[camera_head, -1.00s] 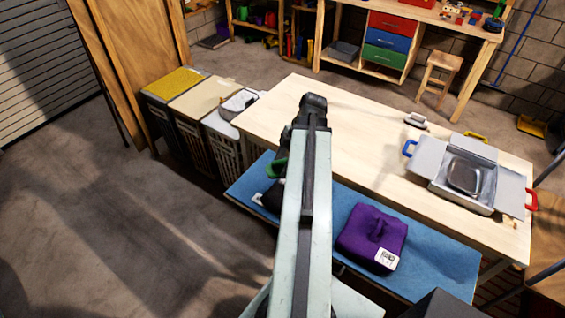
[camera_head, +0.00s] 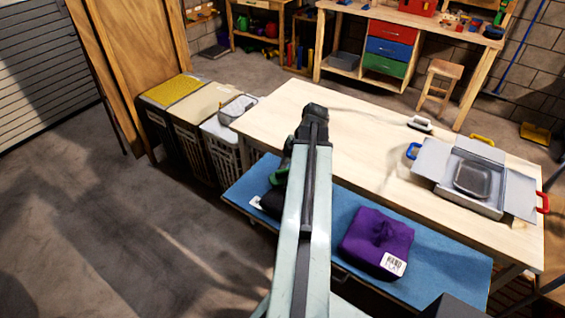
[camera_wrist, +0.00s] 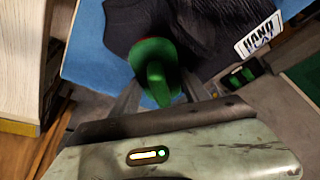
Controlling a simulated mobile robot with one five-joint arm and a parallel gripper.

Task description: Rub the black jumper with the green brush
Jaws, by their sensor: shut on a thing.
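My gripper (camera_wrist: 157,98) is shut on the green brush (camera_wrist: 155,66), seen at the middle of the wrist view. The black jumper (camera_wrist: 205,22) lies behind and under the brush there, with a white tag printed in black at its right. In the head view the jumper (camera_head: 271,203) lies at the left part of the blue padded surface, mostly hidden by my arm. The green brush (camera_head: 280,178) shows just left of my arm, low over the jumper. I cannot tell whether its bristles touch the cloth.
A purple folded garment (camera_head: 378,240) with a white tag lies right of my arm on the blue surface (camera_head: 440,270). A pale wooden table (camera_head: 350,140) stands behind, bearing a grey open box (camera_head: 470,205) and a white-handled tool (camera_head: 420,124). Laundry bins (camera_head: 195,140) stand at left.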

